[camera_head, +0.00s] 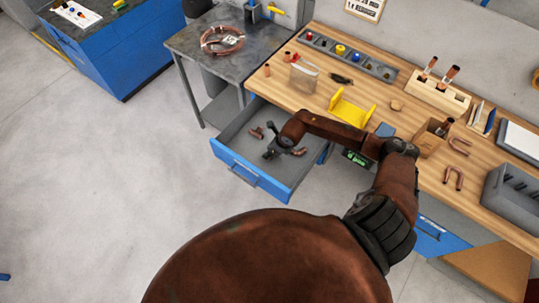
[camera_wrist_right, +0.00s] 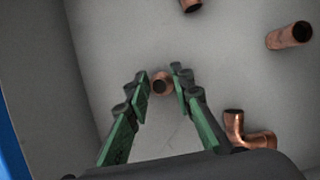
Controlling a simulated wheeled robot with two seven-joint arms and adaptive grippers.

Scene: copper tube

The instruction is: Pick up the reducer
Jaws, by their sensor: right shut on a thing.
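The reducer (camera_wrist_right: 162,83), a small round copper fitting seen end-on, is between the fingertips of my right gripper (camera_wrist_right: 160,84) in the right wrist view. The green-padded fingers are shut on it. In the head view my right gripper (camera_head: 271,153) is low inside the open drawer (camera_head: 237,177), near its front. The reducer cannot be made out there, hidden at the gripper. How far it is above the drawer floor is hard to tell. My left gripper is not in view.
Other copper fittings lie in the drawer: a bent or tee piece (camera_wrist_right: 246,136) and a short tube (camera_wrist_right: 289,36). The wooden bench (camera_head: 270,87) stands behind, with a yellow holder (camera_head: 349,110) and a cardboard box (camera_head: 428,140). A grey side table (camera_head: 193,41) is to the left.

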